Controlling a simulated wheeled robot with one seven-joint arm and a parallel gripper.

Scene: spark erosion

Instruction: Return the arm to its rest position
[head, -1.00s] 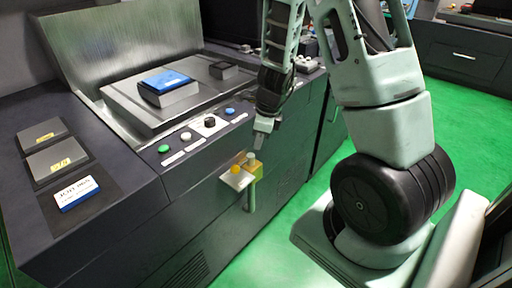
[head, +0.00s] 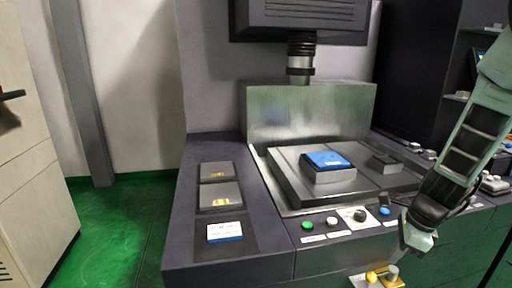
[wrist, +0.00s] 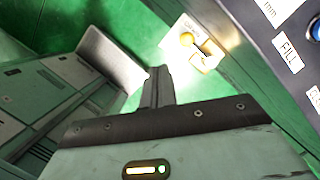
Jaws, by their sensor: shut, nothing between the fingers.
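My arm shows at the right of the head view, with my gripper (head: 404,250) hanging in front of the machine's front edge, just above a small bracket with a yellow knob (head: 372,277). In the wrist view my gripper (wrist: 158,75) is shut and empty, its fingers together over the green floor. The bracket with the yellow knob (wrist: 187,39) lies beyond the fingertips to the right, apart from them in that view.
The machine's button row, with a green button (head: 307,225) and a blue button (head: 384,210), is close to my gripper. A blue-topped block (head: 328,160) sits on the metal worktable (head: 285,170). Two dark plates and a white-blue card (head: 225,232) lie at left. Green floor is free at far left.

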